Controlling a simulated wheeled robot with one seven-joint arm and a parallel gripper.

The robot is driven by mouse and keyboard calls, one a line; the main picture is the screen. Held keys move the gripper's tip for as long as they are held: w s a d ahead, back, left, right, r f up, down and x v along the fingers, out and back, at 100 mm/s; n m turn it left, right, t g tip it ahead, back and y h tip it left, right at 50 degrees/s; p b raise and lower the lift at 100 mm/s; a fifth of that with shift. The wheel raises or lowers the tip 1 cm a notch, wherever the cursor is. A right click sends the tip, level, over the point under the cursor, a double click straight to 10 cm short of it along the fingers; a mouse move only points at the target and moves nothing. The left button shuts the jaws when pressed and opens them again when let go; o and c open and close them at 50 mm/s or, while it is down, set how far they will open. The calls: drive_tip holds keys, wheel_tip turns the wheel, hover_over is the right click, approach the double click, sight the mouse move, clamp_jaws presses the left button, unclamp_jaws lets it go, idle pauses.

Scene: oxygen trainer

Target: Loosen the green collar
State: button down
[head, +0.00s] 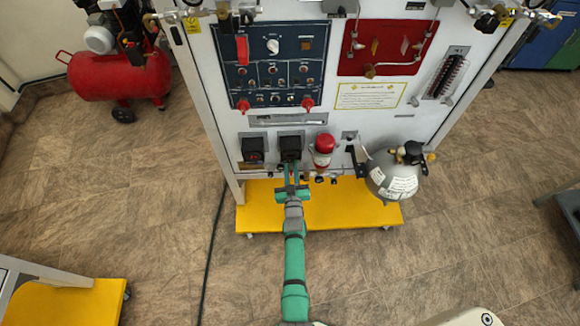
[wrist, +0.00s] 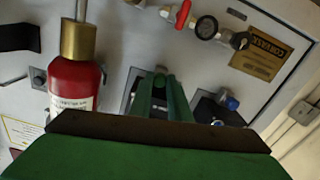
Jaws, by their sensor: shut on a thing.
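My arm reaches to the lower front of the white panel, and my gripper (head: 291,165) is at the dark box (head: 291,143) in the lower row. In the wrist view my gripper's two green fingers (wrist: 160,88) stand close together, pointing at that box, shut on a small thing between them. The fingers hide most of this thing. No green collar shows clearly apart from the fingers; its place fits the spot they hold. How far it is turned cannot be seen.
A red cylinder with a gold cap (wrist: 75,75) stands close beside the fingers. On their other side is a box with a blue knob (wrist: 232,103). A red-handled valve (wrist: 183,14) and a gauge (wrist: 206,27) are nearby. A grey tank (head: 392,177) stands at the panel's right.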

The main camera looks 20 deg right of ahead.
drive_tip(key=shift+w+a+n, duration=0.1)
drive_tip(key=shift+w+n, duration=0.05)
drive_tip(key=shift+n, duration=0.15)
drive_tip(key=shift+s, duration=0.25)
drive_tip(key=c, duration=1.7)
unclamp_jaws()
drive_tip(key=shift+o, duration=0.2)
drive_tip(key=shift+w, duration=0.1)
drive_tip(key=v, duration=1.1)
drive_tip(key=shift+w, duration=0.1)
